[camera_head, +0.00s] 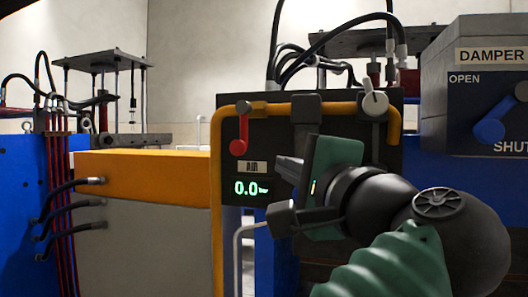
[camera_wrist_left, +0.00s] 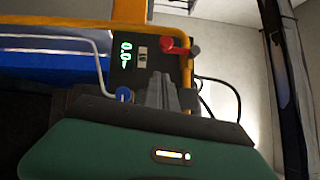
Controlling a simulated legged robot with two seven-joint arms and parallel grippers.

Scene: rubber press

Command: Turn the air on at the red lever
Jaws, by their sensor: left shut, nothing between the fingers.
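The red lever (camera_head: 239,136) hangs down from its pivot at the upper left of a black panel (camera_head: 265,120). Under it a small label sits above a green display (camera_head: 250,188) reading 0.0 bar. In the left wrist view the red lever (camera_wrist_left: 176,46) lies beyond my fingers, near the display (camera_wrist_left: 125,54). My left gripper (camera_head: 284,167) is to the right of and below the lever, in front of the panel, apart from the lever. Its fingers (camera_wrist_left: 160,92) are shut and empty. My right gripper is not in view.
An orange pipe (camera_head: 217,200) frames the panel. A white-knobbed lever (camera_head: 374,103) stands on the panel's right. A damper box (camera_head: 480,85) with a blue handle (camera_head: 490,130) is at the far right. Hoses hang above the panel. An orange-topped block (camera_head: 140,175) stands left.

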